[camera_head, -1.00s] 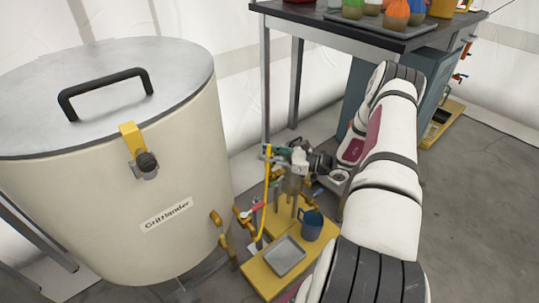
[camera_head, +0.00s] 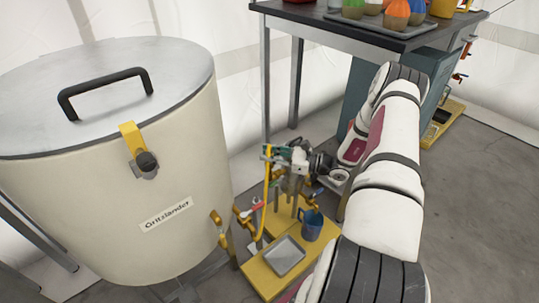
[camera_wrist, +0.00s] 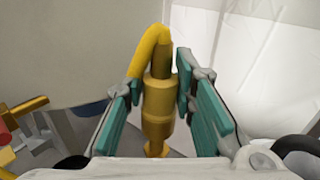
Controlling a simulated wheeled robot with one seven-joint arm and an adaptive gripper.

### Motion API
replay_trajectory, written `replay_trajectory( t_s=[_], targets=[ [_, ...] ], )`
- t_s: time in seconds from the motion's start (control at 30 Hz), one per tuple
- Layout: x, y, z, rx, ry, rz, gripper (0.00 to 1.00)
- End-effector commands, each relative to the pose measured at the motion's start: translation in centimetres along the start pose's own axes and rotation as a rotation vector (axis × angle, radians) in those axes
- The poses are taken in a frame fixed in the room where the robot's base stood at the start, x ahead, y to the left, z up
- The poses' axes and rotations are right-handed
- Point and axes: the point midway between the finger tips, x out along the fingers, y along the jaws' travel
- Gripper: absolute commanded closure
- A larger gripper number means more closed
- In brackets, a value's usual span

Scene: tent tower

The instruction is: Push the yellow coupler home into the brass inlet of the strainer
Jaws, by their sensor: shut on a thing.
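My gripper (camera_wrist: 158,112) is shut on the yellow coupler (camera_wrist: 158,98), which stands between its two teal finger pads in the wrist view. A yellow hose (camera_wrist: 148,48) bends from the coupler's far end. A brass fitting (camera_wrist: 155,148) shows at the coupler's near end; I cannot tell whether the two are engaged. In the head view my gripper (camera_head: 276,155) is above the yellow stand, and the yellow hose (camera_head: 264,208) hangs beside it. The strainer and its inlet are too small and hidden to make out there.
A large cream tank (camera_head: 110,200) labelled "Gritzlander" stands at the left. On the yellow stand (camera_head: 258,277) are a grey tray (camera_head: 286,256) and a blue mug (camera_head: 312,226). A dark table (camera_head: 330,28) with colourful items stands behind. Grey floor at the right is clear.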

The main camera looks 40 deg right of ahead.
Motion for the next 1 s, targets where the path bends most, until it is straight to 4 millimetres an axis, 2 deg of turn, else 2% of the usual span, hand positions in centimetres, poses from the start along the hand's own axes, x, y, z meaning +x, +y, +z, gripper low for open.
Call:
replay_trajectory(
  t_s=[1.0],
  targets=[
    [0.0, 0.1, -1.8, 0.000, 0.000, -0.001, 1.00]
  ],
)
